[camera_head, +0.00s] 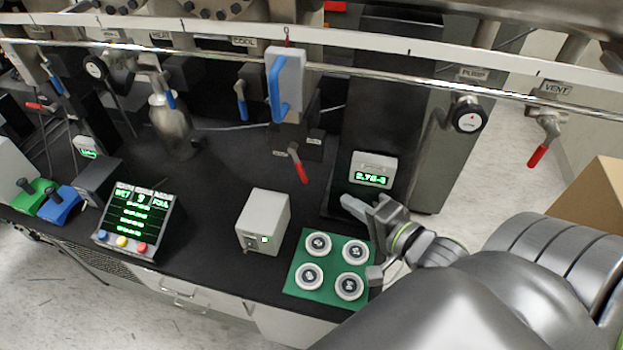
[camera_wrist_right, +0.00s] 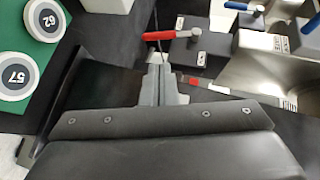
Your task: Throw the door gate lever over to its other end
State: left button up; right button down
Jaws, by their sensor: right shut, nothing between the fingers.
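A red-handled lever (camera_head: 299,167) stands on a dark block in the middle of the bench. Its label is too small to read, so I cannot confirm that it is the door gate lever. Its handle slants down to the right in the head view. In the right wrist view the red lever (camera_wrist_right: 160,36) lies just beyond my fingertips, and contact cannot be made out. My right gripper (camera_head: 350,203) is shut and empty, to the lower right of the lever; its closed fingers (camera_wrist_right: 157,72) show in the wrist view. My left gripper is not in view.
A green mat (camera_head: 333,283) with several numbered discs lies in front of the lever. A grey box (camera_head: 263,222) and a display panel (camera_head: 137,221) stand to the left. A readout (camera_head: 373,170) stands behind my right gripper.

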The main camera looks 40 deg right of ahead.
aim_at(301, 177)
jog(key=x, duration=1.2)
jog(key=shift+w+f, duration=0.1)
jog(key=shift+w, duration=0.05)
jog(key=shift+w+a+f+m+t+b, duration=0.25)
jog(key=shift+f+m+t+b, duration=0.15)
jog(key=shift+f+t+b, duration=0.15)
jog(key=m+t+b, duration=0.1)
jog(key=b, duration=0.1)
jog(key=w+a+m+t+b, duration=0.1)
jog(key=t+b, duration=0.1)
dwell(0.9)
